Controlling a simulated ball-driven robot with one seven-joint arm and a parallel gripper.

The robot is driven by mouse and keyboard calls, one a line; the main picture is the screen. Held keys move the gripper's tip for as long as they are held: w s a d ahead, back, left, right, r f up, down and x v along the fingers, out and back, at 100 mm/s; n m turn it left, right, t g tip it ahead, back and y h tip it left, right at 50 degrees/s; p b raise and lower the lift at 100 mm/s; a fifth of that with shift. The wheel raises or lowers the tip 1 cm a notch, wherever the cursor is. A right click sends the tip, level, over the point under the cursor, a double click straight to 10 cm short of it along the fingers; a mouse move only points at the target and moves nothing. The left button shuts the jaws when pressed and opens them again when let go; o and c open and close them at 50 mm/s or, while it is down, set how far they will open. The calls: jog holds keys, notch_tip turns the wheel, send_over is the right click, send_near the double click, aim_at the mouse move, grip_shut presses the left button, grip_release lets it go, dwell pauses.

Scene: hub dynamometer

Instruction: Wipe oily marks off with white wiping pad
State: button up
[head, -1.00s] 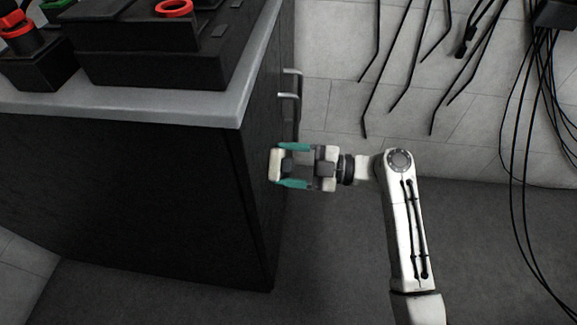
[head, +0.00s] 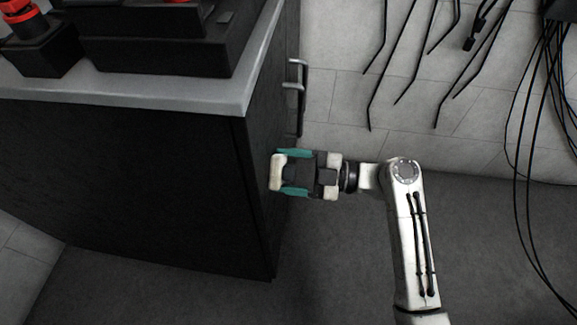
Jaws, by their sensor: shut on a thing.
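My gripper (head: 284,172), with teal fingers, is shut on the white wiping pad (head: 276,172). The pad is a small off-white block between the fingertips, its flat outer face turned left toward the dark side of the cabinet (head: 190,190). The pad appears close to or against the cabinet's side near its right corner; I cannot tell if they touch. No oily marks can be made out on the dark surface.
The cabinet has a grey top (head: 150,97) bearing black fixtures (head: 145,55) with red parts. Metal handles (head: 300,88) stick out on its right side. Black cables (head: 530,150) hang at the right, and dark rods (head: 385,75) show against the pale tiles. The dark floor is clear.

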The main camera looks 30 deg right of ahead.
jog(key=shift+b+v, duration=0.55)
jog(key=shift+v, duration=2.35)
jog(key=shift+d, duration=0.1)
jog(key=v, duration=0.2)
jog(key=shift+s+d+b, duration=0.2)
jog(key=shift+d+b, duration=0.1)
jog(key=shift+d, duration=0.05)
